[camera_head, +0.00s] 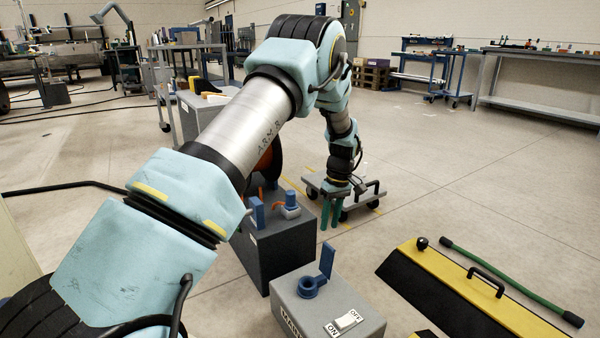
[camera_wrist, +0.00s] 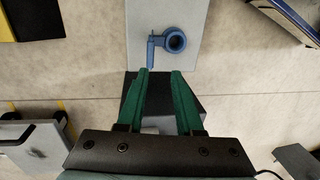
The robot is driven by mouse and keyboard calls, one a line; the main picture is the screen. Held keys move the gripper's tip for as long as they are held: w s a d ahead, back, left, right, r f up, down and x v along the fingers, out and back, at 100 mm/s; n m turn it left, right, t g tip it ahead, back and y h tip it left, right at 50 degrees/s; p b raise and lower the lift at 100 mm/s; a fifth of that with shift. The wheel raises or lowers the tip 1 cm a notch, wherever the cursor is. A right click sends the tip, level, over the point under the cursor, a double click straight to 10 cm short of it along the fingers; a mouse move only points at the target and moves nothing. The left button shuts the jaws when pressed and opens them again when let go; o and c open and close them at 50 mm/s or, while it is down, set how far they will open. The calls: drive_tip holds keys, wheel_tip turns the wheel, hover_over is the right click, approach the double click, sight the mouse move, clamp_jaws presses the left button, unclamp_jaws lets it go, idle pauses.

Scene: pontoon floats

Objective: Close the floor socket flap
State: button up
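A blue socket ring (camera_head: 309,288) sits on top of a grey box (camera_head: 300,310) with a white switch marked ON and OFF. Its blue flap (camera_head: 327,261) stands upright at the ring's edge, so the socket is open. The wrist view shows the ring (camera_wrist: 175,41) with the flap (camera_wrist: 151,50) to its left, seen nearly edge-on. My gripper (camera_head: 331,216) has green fingers pointing down, above and behind the flap in the head view. In the wrist view my gripper (camera_wrist: 160,75) is open, with nothing between its fingers and the flap just beyond the tips.
A darker grey box (camera_head: 275,250) with another blue upright piece (camera_head: 257,212) and a blue fitting (camera_head: 291,201) stands behind. A low trolley (camera_head: 345,194) is beyond my gripper. A yellow-black ramp (camera_head: 455,283) with a green rod (camera_head: 510,282) lies right. Floor beyond the ramp is clear.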

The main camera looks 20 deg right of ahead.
drive_tip(key=w+a+r+p, duration=0.1)
drive_tip(key=a+r+p, duration=0.6)
drive_tip(key=r, duration=0.6)
drive_tip(key=shift+a+r+m+h+p, duration=0.3)
drive_tip(key=shift+a+m+h+p, duration=0.1)
drive_tip(key=shift+a, duration=0.45)
drive_tip(key=shift+o, duration=0.2)
